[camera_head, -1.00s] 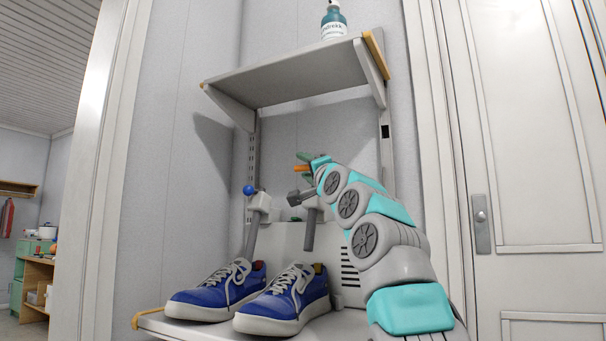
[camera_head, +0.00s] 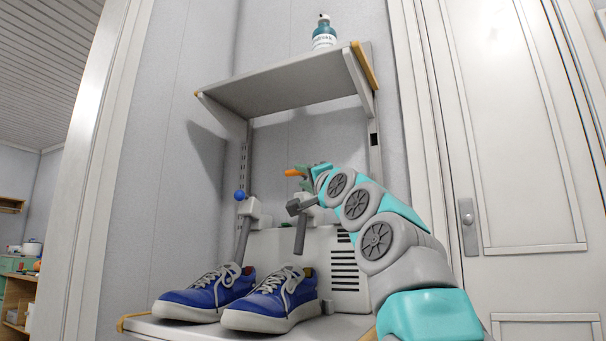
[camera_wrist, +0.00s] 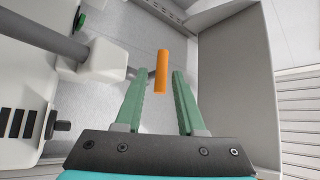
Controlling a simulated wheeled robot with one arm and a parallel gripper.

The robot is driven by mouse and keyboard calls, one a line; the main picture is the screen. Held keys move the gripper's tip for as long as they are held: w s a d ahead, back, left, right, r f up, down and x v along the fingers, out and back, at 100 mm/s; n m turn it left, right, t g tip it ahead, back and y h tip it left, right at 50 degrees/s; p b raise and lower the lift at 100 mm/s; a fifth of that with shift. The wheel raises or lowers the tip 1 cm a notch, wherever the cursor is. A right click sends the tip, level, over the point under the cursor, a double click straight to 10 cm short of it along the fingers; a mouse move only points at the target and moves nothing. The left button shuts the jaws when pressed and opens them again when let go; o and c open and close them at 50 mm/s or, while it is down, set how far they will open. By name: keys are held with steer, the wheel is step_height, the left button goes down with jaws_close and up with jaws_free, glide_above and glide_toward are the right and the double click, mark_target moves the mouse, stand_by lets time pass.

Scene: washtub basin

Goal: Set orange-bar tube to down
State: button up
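The orange bar (camera_head: 295,172) shows at the tip of my arm in the head view. In the wrist view the orange bar (camera_wrist: 161,68) stands between the tips of my gripper (camera_wrist: 159,76), whose two green fingers are apart with gaps on both sides of it. My gripper (camera_head: 308,176) is partly hidden by its own arm in the head view. A grey tube (camera_head: 300,233) slants down below the bar, in front of the white unit. In the wrist view a grey tube (camera_wrist: 42,37) runs left from a white joint (camera_wrist: 103,62).
A second tube (camera_head: 243,238) with a blue ball (camera_head: 239,195) stands to the left. Blue shoes (camera_head: 205,294) sit on the lower shelf (camera_head: 160,328). An upper shelf (camera_head: 285,88) with a bottle (camera_head: 324,35) overhangs. The white vented unit (camera_head: 325,255) is behind.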

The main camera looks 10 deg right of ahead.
steer(key=w+a+n+g+p, duration=0.1)
steer(key=a, duration=0.1)
steer(key=w+a+f+n+h+p, duration=0.1)
steer(key=a+p, duration=0.1)
steer(key=w+a+n+g+h+p, duration=0.1)
steer(key=w+a+p, duration=0.1)
steer(key=a, duration=0.1)
steer(key=shift+f+n+g, duration=0.3)
steer(key=shift+f+n, duration=0.1)
jaws_close()
steer(key=s+r+m+g+h+p, duration=0.1)
steer(key=s+r+g+h+p, duration=0.3)
steer(key=s+r+h+p, duration=0.85)
steer(key=w+d+f+h+p, duration=0.1)
steer(key=w+d, duration=0.4)
steer(key=w, duration=0.6)
steer(key=shift+d+f+t+h+p, duration=0.3)
steer(key=shift+f+h+p, duration=0.1)
steer(key=shift+f+h, duration=0.3)
